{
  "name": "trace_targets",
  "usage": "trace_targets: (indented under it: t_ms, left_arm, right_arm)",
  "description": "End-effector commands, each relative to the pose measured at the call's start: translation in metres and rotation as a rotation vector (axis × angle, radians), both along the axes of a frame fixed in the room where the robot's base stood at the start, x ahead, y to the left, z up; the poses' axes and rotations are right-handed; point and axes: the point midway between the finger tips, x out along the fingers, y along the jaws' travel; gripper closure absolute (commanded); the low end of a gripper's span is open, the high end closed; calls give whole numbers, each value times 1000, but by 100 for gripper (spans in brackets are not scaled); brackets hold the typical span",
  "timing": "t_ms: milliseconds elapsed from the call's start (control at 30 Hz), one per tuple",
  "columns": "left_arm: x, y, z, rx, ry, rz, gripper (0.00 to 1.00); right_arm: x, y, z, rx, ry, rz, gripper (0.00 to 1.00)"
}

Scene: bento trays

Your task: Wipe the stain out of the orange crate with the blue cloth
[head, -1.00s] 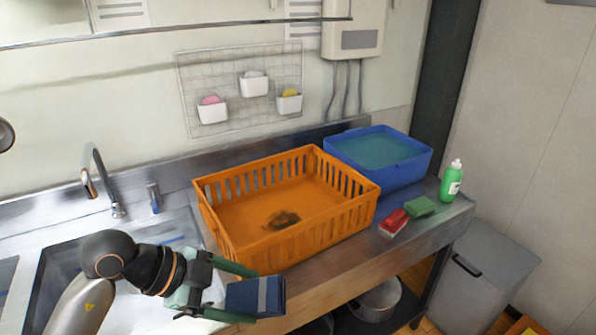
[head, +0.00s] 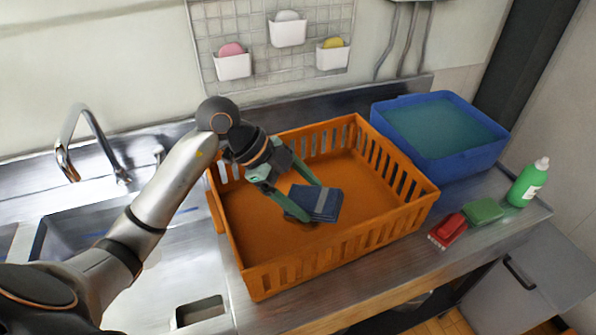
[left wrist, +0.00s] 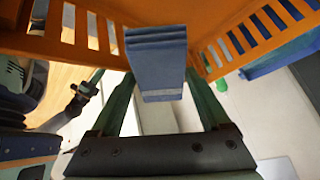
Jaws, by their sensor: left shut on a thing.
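The orange crate (head: 330,262) stands on the steel counter, right of the sink. My left gripper (head: 302,197) reaches into it from the left and is shut on the folded blue cloth (head: 318,203). The cloth is low over the crate floor; I cannot tell whether it touches. The dark brown stain (head: 300,219) shows only in part, beside and below the gripper and cloth. In the left wrist view the cloth (left wrist: 156,58) sits between the two green fingers, with the crate (left wrist: 205,20) behind it. My right gripper is not seen clearly in either view.
A blue tub (head: 440,150) of water stands right behind the crate. A red brush (head: 449,229), a green sponge (head: 483,211) and a green bottle (head: 528,183) are at the right. The sink and tap (head: 92,140) are at the left. The crate walls surround my gripper.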

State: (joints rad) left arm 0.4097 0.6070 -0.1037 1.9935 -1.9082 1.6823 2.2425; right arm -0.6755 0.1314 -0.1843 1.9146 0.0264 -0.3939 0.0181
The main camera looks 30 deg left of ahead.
Motion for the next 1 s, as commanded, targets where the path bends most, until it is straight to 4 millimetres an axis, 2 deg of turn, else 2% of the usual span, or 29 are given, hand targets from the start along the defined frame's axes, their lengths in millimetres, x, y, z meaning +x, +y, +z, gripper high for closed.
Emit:
trace_targets:
  t_ms: [33,100,300,400,533,767,1000]
  left_arm:
    - [14,4,3,24,21,-17,74]
    - [29,10,3,59,57,-37,74]
    - [62,38,10,150,152,-55,74]
    - [69,49,-6,191,203,-52,74]
    - [72,54,-36,223,239,-52,74]
    - [73,56,-56,236,248,-51,74]
    - [73,56,-81,234,246,-50,74]
  right_arm:
    - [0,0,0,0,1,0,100]
    - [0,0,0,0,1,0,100]
    - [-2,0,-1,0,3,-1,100]
    - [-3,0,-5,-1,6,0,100]
    - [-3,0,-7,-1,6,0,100]
    - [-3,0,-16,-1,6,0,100]
    - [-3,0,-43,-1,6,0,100]
